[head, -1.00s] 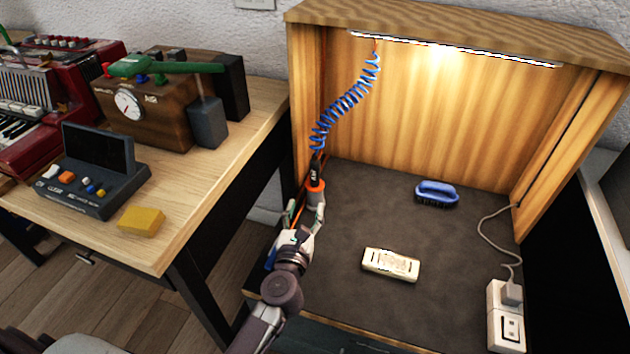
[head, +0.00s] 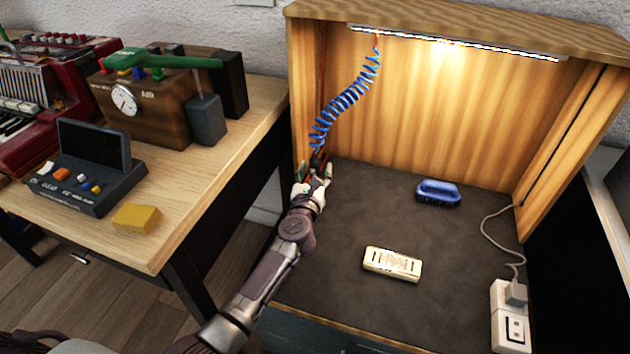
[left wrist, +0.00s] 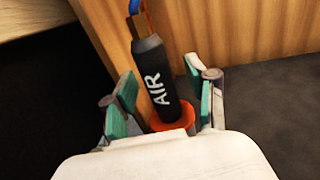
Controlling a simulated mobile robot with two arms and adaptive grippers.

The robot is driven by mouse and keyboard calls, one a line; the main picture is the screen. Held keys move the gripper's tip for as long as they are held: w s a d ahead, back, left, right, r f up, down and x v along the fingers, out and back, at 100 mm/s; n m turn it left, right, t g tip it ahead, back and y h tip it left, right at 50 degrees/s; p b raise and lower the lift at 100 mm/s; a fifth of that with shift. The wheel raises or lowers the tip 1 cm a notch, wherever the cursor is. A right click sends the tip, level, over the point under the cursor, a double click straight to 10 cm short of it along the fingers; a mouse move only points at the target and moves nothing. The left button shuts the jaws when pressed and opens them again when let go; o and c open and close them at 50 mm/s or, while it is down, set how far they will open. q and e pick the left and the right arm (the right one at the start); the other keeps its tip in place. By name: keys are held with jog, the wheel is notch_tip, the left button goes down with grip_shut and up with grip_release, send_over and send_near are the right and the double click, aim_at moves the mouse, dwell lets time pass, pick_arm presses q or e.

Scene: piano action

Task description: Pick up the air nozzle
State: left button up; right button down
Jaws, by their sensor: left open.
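The air nozzle (left wrist: 157,80) is a black cylinder marked AIR with an orange collar at its lower end. In the left wrist view it stands slightly tilted between the two fingers of my left gripper (left wrist: 166,97). The fingers have green pads and are open, with a visible gap on each side of the nozzle. In the head view my left gripper (head: 316,172) is at the left inner side of the wooden booth and hides most of the nozzle. A blue coiled hose (head: 345,103) rises from the nozzle to the booth's top. My right gripper is not in view.
A blue brush (head: 438,192) and a cream block (head: 392,264) lie on the booth's dark floor (head: 350,220). A white socket box (head: 511,325) stands at right. The left table (head: 240,125) holds a dark device, a yellow sponge (head: 137,217) and a wooden box.

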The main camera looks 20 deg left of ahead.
aim_at(314, 155)
pick_arm(q)
grip_shut()
jog(key=shift+r, duration=0.1)
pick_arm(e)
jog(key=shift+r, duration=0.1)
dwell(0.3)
